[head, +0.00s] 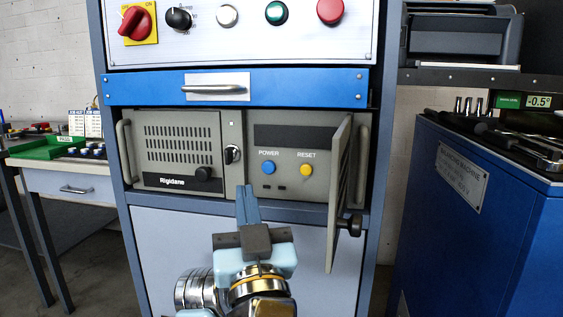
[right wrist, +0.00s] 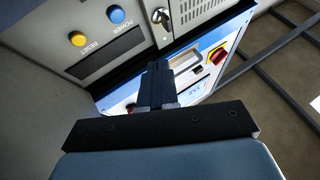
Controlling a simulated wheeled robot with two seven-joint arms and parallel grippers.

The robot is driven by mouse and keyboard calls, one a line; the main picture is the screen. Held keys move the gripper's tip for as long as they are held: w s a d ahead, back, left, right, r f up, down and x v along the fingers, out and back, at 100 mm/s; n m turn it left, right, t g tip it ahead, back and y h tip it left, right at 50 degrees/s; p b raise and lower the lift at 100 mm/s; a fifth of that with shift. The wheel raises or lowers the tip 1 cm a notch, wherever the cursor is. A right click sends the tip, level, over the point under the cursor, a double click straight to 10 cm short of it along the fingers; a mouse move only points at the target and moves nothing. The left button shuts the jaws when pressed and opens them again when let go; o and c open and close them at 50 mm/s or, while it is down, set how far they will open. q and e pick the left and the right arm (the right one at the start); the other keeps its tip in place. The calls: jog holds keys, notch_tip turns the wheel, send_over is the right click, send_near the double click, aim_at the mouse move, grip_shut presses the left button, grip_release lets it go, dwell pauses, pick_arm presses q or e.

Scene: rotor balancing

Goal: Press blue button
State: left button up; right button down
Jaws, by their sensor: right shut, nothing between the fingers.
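The blue button (head: 268,168) is a small round button under the word POWER on a grey panel in the cabinet. In the right wrist view the blue button (right wrist: 117,15) is at the upper left, beside the yellow one. My right gripper (head: 247,188) is shut and empty. In the head view its fingertips appear below and left of the blue button. In the right wrist view the gripper (right wrist: 159,68) shows to the right of the button and below it, apart from it. My left gripper is not in view.
A yellow RESET button (head: 305,169) sits right of the blue one. A hinged grey door (head: 342,190) with a dark knob stands open at the panel's right. A key switch (head: 233,154) is to the left. A blue drawer (head: 300,87) is above.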

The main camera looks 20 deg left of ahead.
aim_at(268, 167)
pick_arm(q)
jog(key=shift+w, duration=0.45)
pick_arm(e)
jog(key=shift+w+r, duration=0.25)
jog(key=shift+w, duration=0.1)
pick_arm(q)
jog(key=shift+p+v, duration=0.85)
jog(key=shift+p, duration=0.05)
pick_arm(e)
jog(key=shift+w+a, duration=0.35)
jog(key=shift+w, duration=1.05)
jog(key=shift+w+a, duration=0.35)
jog(key=shift+w, duration=1)
jog(key=shift+w+a, duration=0.35)
jog(key=shift+w, duration=1.05)
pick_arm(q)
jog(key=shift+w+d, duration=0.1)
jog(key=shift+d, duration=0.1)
pick_arm(e)
jog(key=shift+w, duration=0.1)
jog(key=shift+w+b, duration=0.3)
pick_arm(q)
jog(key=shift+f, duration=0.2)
